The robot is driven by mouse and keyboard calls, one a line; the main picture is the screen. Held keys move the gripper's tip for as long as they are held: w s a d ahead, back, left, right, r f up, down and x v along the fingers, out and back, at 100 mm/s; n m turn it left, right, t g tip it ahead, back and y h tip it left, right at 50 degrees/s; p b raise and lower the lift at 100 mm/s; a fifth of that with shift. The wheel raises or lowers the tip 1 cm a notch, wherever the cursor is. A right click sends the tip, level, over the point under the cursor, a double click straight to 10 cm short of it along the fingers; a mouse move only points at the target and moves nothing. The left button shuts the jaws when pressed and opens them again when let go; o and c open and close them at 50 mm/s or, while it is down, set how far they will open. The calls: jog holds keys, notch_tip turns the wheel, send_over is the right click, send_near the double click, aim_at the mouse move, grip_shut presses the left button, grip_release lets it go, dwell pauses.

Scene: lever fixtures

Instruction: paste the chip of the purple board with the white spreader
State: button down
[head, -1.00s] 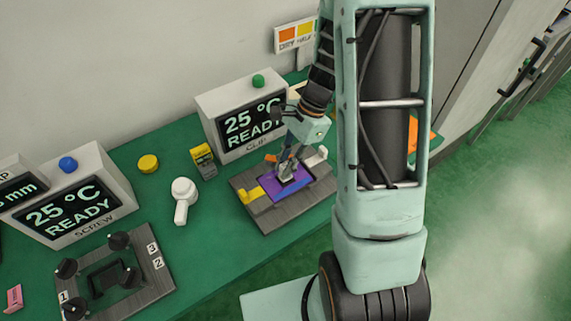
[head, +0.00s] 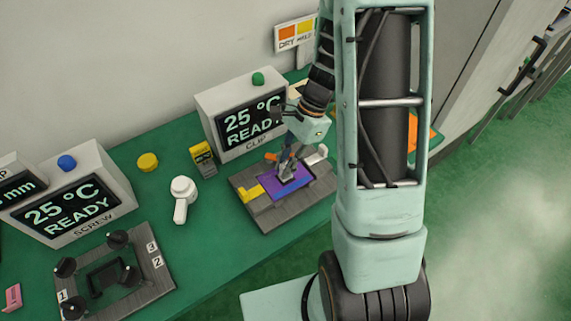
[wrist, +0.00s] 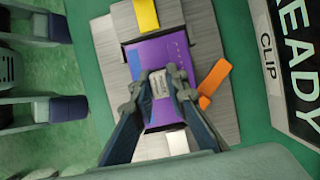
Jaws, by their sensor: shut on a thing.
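The purple board (head: 270,190) lies in a grey clip fixture (head: 270,217) and also shows in the wrist view (wrist: 160,48). My gripper (wrist: 159,78) points down over the board, its fingertips close to the surface. It is shut on a small pale grey block (wrist: 160,88); I cannot tell whether this is the chip or part of a tool. The fingers hide the board area around it. A white tool with a round head and a handle (head: 183,198) lies on the green bench left of the fixture, apart from my gripper; it may be the white spreader.
The fixture has a yellow clip (wrist: 146,15), an orange lever (wrist: 214,84) and a white clip (wrist: 178,143). The CLIP display (head: 243,118) stands close behind it. A yellow-and-grey item (head: 203,158) and a screw fixture (head: 110,275) are to the left.

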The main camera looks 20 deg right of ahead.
jog(key=shift+w+d, duration=0.1)
jog(key=shift+w+d+r, duration=0.1)
jog(key=shift+w+d, duration=0.15)
jog(key=shift+d, duration=0.1)
jog(key=shift+s+a, duration=0.15)
jog(key=shift+a, duration=0.35)
jog(key=shift+s+a, duration=0.15)
jog(key=shift+a, duration=0.35)
jog(key=shift+d, duration=0.1)
jog(key=shift+s+d, duration=0.15)
jog(key=shift+d, duration=0.8)
jog(key=shift+s+a, duration=0.3)
jog(key=shift+a, duration=0.6)
jog(key=shift+w+d, duration=0.1)
